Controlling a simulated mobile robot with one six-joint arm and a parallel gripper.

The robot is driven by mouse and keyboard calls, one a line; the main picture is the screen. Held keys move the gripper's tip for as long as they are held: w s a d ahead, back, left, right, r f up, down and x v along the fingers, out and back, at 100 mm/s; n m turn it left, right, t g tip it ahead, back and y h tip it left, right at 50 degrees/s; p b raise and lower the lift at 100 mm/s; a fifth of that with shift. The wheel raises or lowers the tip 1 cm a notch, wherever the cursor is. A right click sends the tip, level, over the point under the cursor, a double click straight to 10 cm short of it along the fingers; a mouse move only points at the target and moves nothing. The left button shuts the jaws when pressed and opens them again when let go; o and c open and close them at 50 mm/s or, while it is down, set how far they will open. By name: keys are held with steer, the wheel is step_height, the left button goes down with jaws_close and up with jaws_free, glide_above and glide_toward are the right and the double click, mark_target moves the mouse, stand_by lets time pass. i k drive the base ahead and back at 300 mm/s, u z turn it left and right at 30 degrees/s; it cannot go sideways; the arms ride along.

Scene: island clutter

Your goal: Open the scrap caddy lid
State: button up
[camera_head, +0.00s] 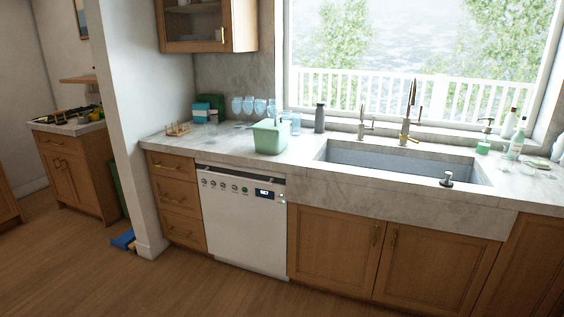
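A light green box-shaped container (270,137), which looks like the scrap caddy, stands upright on the counter left of the sink and above the dishwasher. A thin upright piece, perhaps its handle, rises at its top. The picture is too small to tell how its lid stands. My gripper is not in view.
A grey bottle (320,117) and the sink (390,163) lie right. The wooden floor (150,285) in front is open.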

mark_target(272, 121)
steer(key=u, duration=0.2)
steer(key=i, duration=0.85)
steer(key=u, duration=2.9)
steer(key=i, duration=0.1)
steer(key=z, duration=1.6)
